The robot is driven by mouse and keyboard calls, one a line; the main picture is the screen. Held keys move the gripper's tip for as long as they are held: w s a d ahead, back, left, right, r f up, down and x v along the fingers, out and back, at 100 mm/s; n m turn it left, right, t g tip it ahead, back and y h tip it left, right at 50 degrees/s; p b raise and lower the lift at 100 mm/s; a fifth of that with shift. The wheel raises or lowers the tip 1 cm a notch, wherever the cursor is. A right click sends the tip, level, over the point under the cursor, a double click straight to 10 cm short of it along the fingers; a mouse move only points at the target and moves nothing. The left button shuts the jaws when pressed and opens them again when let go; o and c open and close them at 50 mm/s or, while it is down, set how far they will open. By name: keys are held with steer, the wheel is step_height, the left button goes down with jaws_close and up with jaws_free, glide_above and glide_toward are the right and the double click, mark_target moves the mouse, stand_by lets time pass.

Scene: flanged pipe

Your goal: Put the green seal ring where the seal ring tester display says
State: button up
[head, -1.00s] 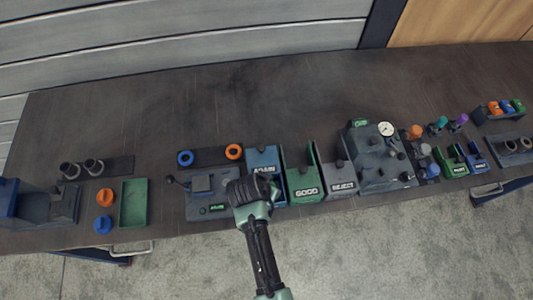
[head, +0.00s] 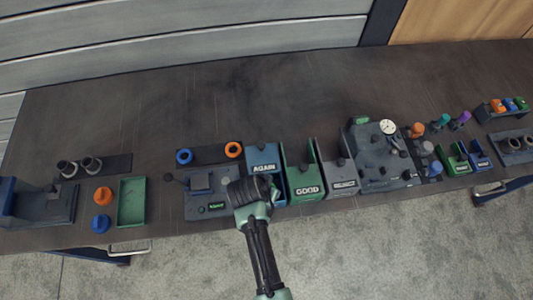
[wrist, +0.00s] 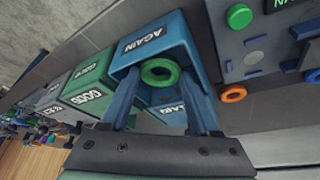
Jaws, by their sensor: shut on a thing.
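The green seal ring (wrist: 159,72) shows in the wrist view between the blue fingertips of my gripper (wrist: 158,84), which is shut on it. The ring is over the blue AGAIN bin (wrist: 176,38); its exact height is unclear. In the head view, my gripper (head: 256,190) is at the front of the AGAIN bin (head: 264,159) and hides the ring. The seal ring tester (head: 203,186) stands just left of it. Its display (head: 216,206) has green lettering too small to read; the wrist view cuts the display off.
The green GOOD bin (head: 303,175) and grey REJECT bin (head: 343,180) stand to the right of AGAIN. A blue ring (head: 184,156) and an orange ring (head: 233,149) lie behind the tester. A gauge station (head: 378,160) is further right. The back of the bench is clear.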

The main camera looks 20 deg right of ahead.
steer(key=o, duration=1.4)
steer(key=shift+o, duration=0.2)
steer(key=shift+r, duration=0.1)
step_height(320, 180, up, 2)
steer(key=shift+w+p, duration=0.1)
steer(key=shift+p, duration=1)
step_height(320, 180, up, 5)
steer(key=p, duration=0.4)
steer(key=shift+p, duration=0.35)
